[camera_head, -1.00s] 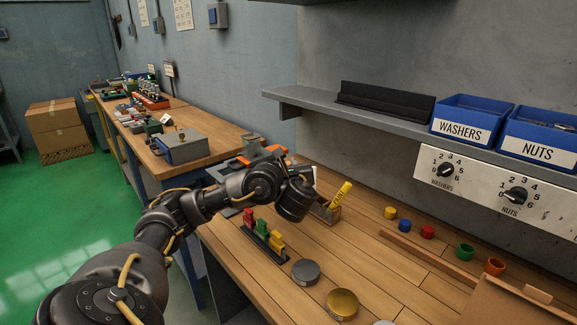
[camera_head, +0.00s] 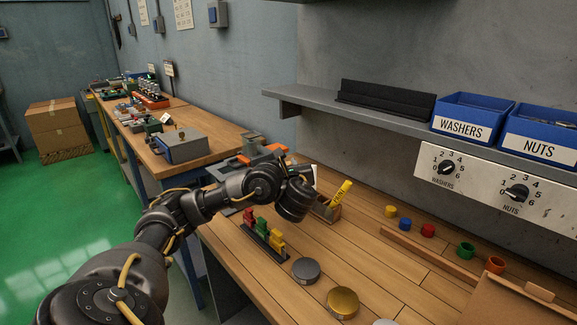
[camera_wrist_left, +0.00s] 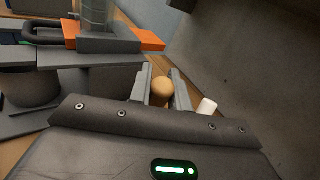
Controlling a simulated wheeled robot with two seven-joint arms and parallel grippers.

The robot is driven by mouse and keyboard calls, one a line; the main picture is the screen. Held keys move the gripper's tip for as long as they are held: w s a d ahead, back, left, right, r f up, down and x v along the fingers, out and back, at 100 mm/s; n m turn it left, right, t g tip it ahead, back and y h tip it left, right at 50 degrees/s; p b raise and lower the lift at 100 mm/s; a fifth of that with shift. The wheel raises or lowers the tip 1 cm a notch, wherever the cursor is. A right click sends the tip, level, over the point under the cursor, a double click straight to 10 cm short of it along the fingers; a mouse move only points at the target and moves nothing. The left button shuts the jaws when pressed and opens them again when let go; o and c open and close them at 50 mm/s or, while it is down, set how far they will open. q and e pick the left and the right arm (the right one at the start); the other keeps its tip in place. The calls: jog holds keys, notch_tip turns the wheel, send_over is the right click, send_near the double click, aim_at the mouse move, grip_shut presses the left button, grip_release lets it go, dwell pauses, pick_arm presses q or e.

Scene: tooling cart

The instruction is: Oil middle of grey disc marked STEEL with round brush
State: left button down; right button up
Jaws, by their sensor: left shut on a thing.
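A dark grey disc (camera_head: 306,270) lies flat on the wooden bench. A gold disc (camera_head: 342,303) lies beside it, and a paler silver-grey disc (camera_head: 384,322) is cut off by the bottom edge. No STEEL marking is legible on any disc. In the left wrist view my left gripper (camera_wrist_left: 161,82) is shut on a tan, rounded wooden piece (camera_wrist_left: 162,90), seen end-on; it looks like a brush handle. Its bristles are hidden. In the head view my left wrist hides the fingers, beyond the disc and near the back of the bench. My right gripper is not in view.
A rack (camera_head: 265,244) with red, green and yellow pieces stands between wrist and discs. A wooden holder (camera_head: 328,211) with a yellow marker (camera_head: 341,193) is close right of the wrist. Small coloured cups and a wooden strip (camera_head: 430,258) lie right. The bench middle is clear.

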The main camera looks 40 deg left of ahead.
pick_arm(q)
jog(key=shift+f+b, duration=0.4)
jog(key=shift+f, duration=0.1)
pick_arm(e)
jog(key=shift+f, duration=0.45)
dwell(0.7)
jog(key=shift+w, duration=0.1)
